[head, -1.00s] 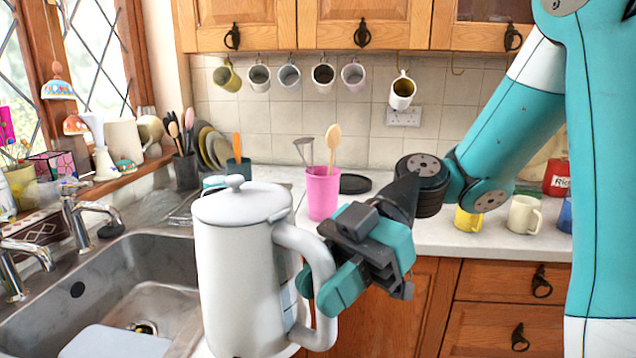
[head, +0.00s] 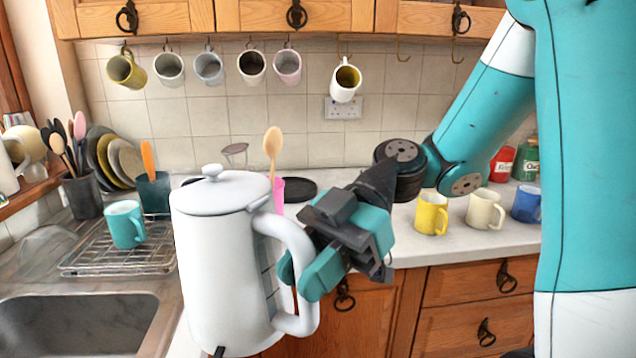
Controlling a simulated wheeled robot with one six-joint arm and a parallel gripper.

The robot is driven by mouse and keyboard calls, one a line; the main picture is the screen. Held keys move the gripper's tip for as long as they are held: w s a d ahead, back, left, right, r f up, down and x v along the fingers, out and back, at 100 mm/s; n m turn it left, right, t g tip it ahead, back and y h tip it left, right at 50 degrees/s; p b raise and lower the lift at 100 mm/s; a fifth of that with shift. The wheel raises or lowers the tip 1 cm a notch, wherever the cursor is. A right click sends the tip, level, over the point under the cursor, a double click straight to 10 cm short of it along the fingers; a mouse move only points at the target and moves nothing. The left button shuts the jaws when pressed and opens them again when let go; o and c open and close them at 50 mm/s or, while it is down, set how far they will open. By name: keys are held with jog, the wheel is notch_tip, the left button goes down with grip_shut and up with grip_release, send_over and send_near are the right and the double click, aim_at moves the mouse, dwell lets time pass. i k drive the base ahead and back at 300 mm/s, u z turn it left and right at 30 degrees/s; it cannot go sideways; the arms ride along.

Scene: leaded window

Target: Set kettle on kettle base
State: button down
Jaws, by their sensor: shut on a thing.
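The white kettle (head: 215,265) is upright in the head view, held up in front of the sink and counter edge. My gripper (head: 301,277) is shut on its handle (head: 293,232) at the right side. The kettle's lid (head: 212,190) is on. A flat black disc that looks like the kettle base (head: 303,188) lies on the counter behind the kettle, to its upper right. The base is partly hidden by the pink cup (head: 279,190) and my gripper. The kettle is well apart from the base.
The pink cup with a wooden spoon (head: 273,145) stands close in front of the base. Yellow (head: 431,215), cream (head: 484,210) and blue (head: 526,204) mugs stand to the right. A wire rack (head: 110,258) with a teal mug (head: 124,225) and the sink (head: 70,325) are left.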

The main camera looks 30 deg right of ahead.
aim_at(295, 192)
jog(key=z, duration=0.5)
jog(key=i, duration=1.15)
jog(key=z, duration=0.3)
